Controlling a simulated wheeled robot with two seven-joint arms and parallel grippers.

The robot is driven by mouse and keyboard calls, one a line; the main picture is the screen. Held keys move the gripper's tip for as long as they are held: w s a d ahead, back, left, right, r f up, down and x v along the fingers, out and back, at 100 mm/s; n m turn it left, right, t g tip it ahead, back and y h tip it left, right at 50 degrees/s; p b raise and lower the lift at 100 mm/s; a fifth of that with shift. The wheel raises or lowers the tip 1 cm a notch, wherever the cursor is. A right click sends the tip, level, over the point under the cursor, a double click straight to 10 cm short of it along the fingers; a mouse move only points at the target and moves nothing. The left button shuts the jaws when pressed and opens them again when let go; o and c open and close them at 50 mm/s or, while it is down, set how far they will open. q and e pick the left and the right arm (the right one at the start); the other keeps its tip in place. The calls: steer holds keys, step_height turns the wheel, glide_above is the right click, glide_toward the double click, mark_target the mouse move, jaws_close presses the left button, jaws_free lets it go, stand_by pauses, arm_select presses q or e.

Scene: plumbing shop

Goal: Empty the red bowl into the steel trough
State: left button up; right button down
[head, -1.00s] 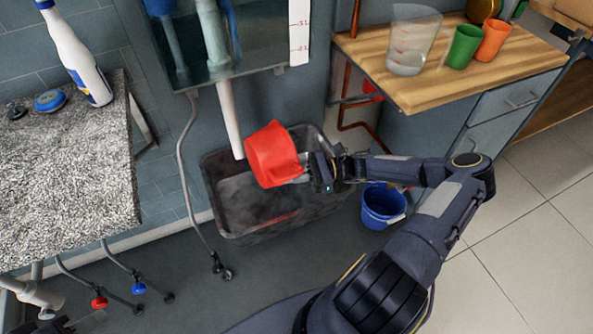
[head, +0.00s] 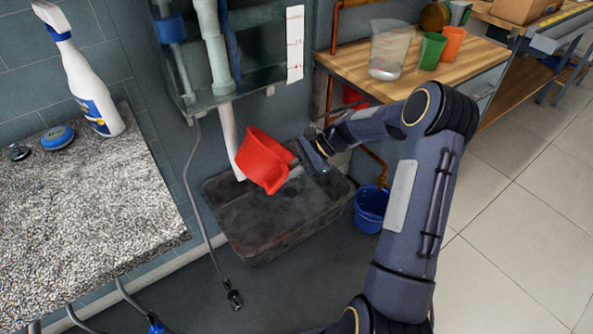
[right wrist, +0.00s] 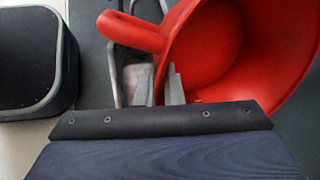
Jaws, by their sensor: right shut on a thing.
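The red bowl (head: 264,161) is held tilted in the air above the dark grey, stained trough (head: 250,247). My right gripper (head: 303,160) is at the bowl's right side and shut on it. In the right wrist view the bowl (right wrist: 212,45) fills the upper right, with a red handle (right wrist: 130,32) at its left. The fingers (right wrist: 171,88) meet at the bowl's near edge. The part of the inside that shows there is bare red, and no falling contents can be made out. A drain hole shows in the trough floor. My left gripper is not in view.
A white pipe (head: 229,135) comes down close left of the bowl. A blue bucket (head: 371,208) stands right of the trough. A wooden counter (head: 345,66) holds a clear jug (head: 388,50) and cups. A granite worktop (head: 80,215) with a spray bottle (head: 88,85) is at left.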

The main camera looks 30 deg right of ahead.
steer(key=shift+a+f+n+h+p, duration=0.4)
steer(key=shift+f+h, duration=0.45)
steer(key=shift+h, duration=0.75)
steer(key=shift+a+f+n+h+p, duration=0.15)
steer(key=shift+f+h+p, duration=0.6)
steer(key=shift+h, duration=0.85)
steer(key=shift+a+f+n+h+p, duration=0.35)
steer(key=shift+f+h, duration=0.55)
steer(key=shift+h, duration=0.7)
steer(key=shift+d, duration=0.1)
steer(key=shift+s, duration=0.1)
